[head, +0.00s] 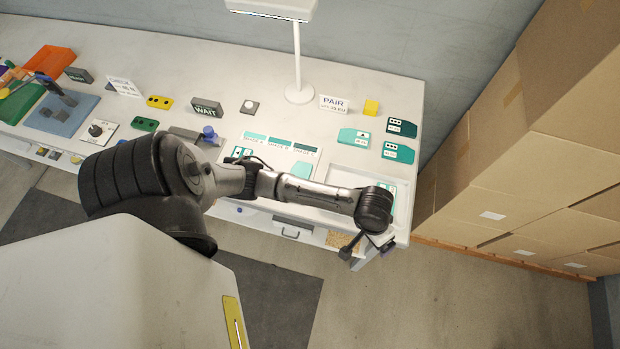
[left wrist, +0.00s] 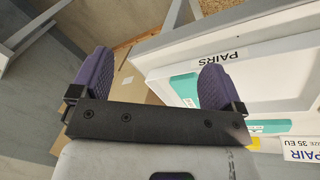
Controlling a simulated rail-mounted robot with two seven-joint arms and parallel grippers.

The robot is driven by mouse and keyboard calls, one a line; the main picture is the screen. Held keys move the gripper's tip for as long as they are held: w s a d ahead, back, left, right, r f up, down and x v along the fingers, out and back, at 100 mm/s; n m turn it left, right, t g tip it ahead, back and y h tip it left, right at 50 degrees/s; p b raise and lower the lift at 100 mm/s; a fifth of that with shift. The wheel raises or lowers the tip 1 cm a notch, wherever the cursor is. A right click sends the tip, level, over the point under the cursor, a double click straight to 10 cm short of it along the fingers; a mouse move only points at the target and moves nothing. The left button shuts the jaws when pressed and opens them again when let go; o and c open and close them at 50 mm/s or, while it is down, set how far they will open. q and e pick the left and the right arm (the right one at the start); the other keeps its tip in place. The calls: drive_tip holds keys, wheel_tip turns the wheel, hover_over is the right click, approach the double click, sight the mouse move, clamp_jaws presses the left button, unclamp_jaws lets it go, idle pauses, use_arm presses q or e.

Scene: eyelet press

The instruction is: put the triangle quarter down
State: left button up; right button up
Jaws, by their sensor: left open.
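My left gripper (left wrist: 156,66) is open in the left wrist view, its two purple fingers spread with nothing between them. It is beside a white tray (left wrist: 165,52) labelled PAIRS. A teal piece (left wrist: 186,88) lies in the tray, partly hidden by a finger. In the head view the tray (head: 345,177) is at the table's right front corner, partly covered by my left arm. Teal quarters (head: 353,137), (head: 401,128) and (head: 398,151) lie behind it. Their marks are too small to read, so I cannot tell which is the triangle quarter. My right gripper is not in view.
A PAIR sign (head: 333,104), a yellow block (head: 371,107) and a lamp (head: 299,94) stand at the back. A shade board (head: 280,147) is left of the tray. Cardboard boxes (head: 545,130) are stacked to the right, across a floor gap.

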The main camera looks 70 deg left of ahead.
use_arm(q)
drive_tip(key=s+a+r+m+t+y, duration=0.1)
drive_tip(key=s+a+m, duration=0.1)
drive_tip(key=s, duration=0.6)
drive_tip(key=s+a+r+m+t, duration=0.1)
drive_tip(key=s+m, duration=0.2)
drive_tip(key=s, duration=0.5)
drive_tip(key=shift+s+a+r+y, duration=0.15)
drive_tip(key=shift+s+a+y, duration=0.15)
drive_tip(key=shift+a+y, duration=0.1)
